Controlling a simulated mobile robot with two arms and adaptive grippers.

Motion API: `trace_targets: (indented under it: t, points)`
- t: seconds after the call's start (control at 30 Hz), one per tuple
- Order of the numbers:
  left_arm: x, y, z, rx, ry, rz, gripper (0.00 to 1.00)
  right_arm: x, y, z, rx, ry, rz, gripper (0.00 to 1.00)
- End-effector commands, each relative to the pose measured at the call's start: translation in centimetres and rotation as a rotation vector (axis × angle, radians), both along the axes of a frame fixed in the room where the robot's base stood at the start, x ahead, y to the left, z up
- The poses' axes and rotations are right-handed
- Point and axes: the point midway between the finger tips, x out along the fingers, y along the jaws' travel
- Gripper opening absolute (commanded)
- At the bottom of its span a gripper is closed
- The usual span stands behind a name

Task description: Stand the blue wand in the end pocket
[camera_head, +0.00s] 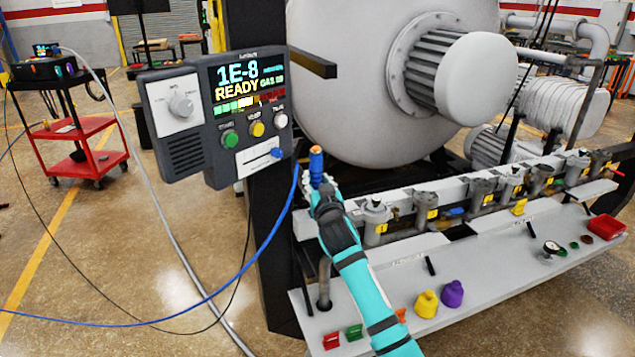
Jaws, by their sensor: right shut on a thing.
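The blue wand (316,163) has an orange tip and stands roughly upright at the left end of the pale rail (400,203). My right gripper (320,186) is shut on its lower part. The gripper hides the wand's lower end, so I cannot tell whether it is inside a pocket or above one. A blue hose (265,247) runs up close beside the wand. A grey metal tube (324,282) stands at the left end of the front shelf, below the gripper; I cannot tell whether it is the end pocket. My left gripper is out of view.
A control panel (217,113) reading READY hangs just left of the wand. Several valves with yellow tags (432,214) line the rail. Yellow (426,304) and purple (452,294) knobs and small coloured parts lie on the shelf (500,282). A red cart (75,150) stands far left.

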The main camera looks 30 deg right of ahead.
Motion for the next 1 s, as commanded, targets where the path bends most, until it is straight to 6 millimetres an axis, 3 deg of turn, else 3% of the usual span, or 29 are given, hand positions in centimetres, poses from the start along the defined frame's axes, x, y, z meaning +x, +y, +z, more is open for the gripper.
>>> trace_targets:
  t: [0.13,0.17,0.33,0.7,1.0]
  points:
    - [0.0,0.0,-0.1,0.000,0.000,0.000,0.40,0.0,0.0,-0.1,0.000,-0.002,0.000,0.00]
    - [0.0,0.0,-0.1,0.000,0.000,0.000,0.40,0.0,0.0,0.0,-0.001,-0.003,0.000,0.35]
    - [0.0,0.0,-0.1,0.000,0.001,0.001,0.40,0.0,0.0,-0.1,0.000,-0.001,0.000,0.57]
    - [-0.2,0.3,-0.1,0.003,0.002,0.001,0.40,-0.6,0.3,-0.3,0.001,0.002,0.000,0.58]
    - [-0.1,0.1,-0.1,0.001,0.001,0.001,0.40,-5.8,2.4,-0.3,0.001,0.001,0.000,0.58]
